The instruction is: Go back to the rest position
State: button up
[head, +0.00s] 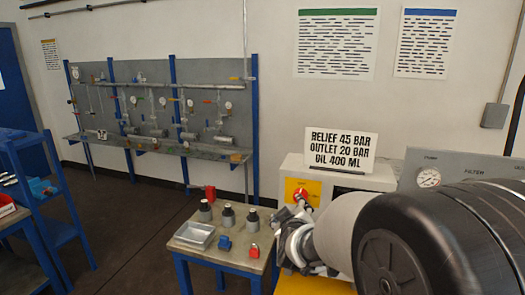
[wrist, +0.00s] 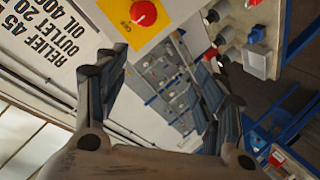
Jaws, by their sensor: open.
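My gripper (head: 293,240) is in front of the white cabinet (head: 291,165) in the head view, partly hidden by my own arm. In the wrist view its two fingers (wrist: 160,70) stand wide apart with nothing between them. A red knob (head: 301,195) on a yellow plate is on the cabinet front, just above the gripper in the head view. The knob also shows near the top of the wrist view (wrist: 143,13), apart from the fingers.
A small blue-legged table (head: 198,251) holds a metal tray (head: 194,236), grey black-capped vessels (head: 228,216), a blue part (head: 224,243) and red parts. A sign (head: 341,150) tops the cabinet. A blue shelf (head: 45,200) stands left; floor between is clear.

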jog(key=s+d+f+m+g+b, duration=0.1)
jog(key=s+d+m+g, duration=0.1)
jog(key=s, duration=1.1)
jog(key=s+d+f+m+g+b, duration=0.1)
jog(key=s+m+g, duration=0.2)
jog(key=s, duration=1)
jog(key=s+d+f+m+g+b, duration=0.1)
jog(key=s+g, duration=0.3)
jog(key=s, duration=1)
jog(key=shift+d+f+m, duration=0.35)
jog(key=shift+d+m, duration=0.45)
